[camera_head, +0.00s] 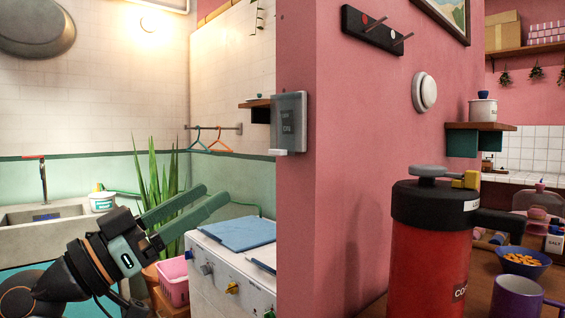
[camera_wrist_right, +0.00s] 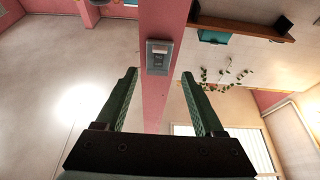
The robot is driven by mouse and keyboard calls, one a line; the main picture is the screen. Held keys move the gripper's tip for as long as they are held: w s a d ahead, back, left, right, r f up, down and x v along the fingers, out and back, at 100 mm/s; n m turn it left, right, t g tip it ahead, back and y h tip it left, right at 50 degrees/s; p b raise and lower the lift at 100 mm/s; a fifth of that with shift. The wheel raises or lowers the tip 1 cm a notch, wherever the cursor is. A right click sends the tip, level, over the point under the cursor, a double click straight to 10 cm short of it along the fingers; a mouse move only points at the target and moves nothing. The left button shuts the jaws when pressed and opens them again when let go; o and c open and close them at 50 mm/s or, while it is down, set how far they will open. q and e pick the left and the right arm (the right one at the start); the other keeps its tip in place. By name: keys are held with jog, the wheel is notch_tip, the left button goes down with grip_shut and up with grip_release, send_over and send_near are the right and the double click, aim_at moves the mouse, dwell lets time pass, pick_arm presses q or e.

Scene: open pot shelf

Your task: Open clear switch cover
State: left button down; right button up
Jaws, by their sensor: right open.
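My left gripper is not in view.
A plant (camera_head: 160,190) and pink basket (camera_head: 173,282) are behind the gripper. A red canister (camera_head: 430,255) stands at front right. The space between gripper and cover looks clear.

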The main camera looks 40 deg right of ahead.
send_near(281, 124)
jog(key=d+f, duration=0.2)
jog(key=d, duration=0.4)
jog(key=shift+w+b, duration=0.2)
jog(key=shift+b, duration=0.15)
grip_shut()
dwell(0.3)
dwell(0.9)
